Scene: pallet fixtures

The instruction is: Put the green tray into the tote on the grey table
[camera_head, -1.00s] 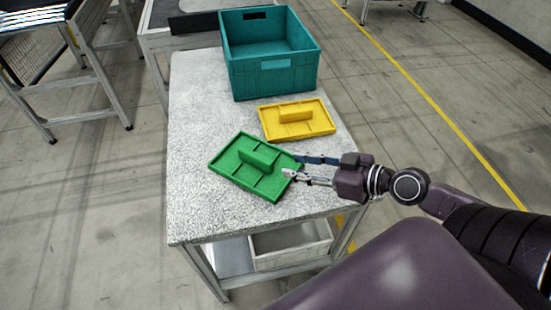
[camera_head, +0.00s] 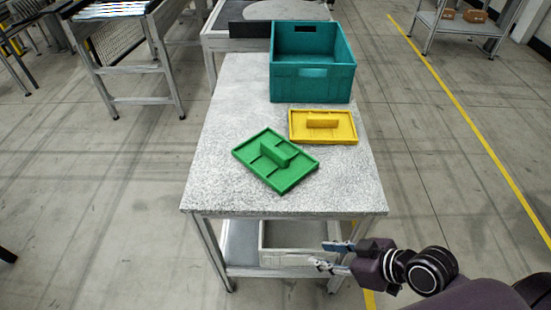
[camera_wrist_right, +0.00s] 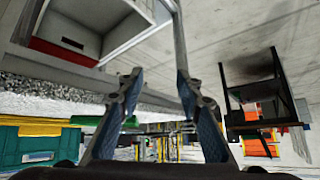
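The green tray (camera_head: 297,176), with a raised bar handle, lies flat on the grey speckled table (camera_head: 235,187) near its middle. The teal tote (camera_head: 312,85) stands at the table's far end, and its visible inside looks empty. It also shows at the lower left of the right wrist view (camera_wrist_right: 35,145). My right gripper (camera_head: 320,254) is in front of the table's front right edge, apart from the tray. Its fingers are spread with nothing between them in the right wrist view (camera_wrist_right: 155,105). My left gripper is not in view.
A yellow tray (camera_head: 345,135) lies between the green tray and the tote, close to the green tray. A pale bin (camera_head: 290,258) sits on the shelf under the table. Other benches stand behind and left. The table's front left is clear.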

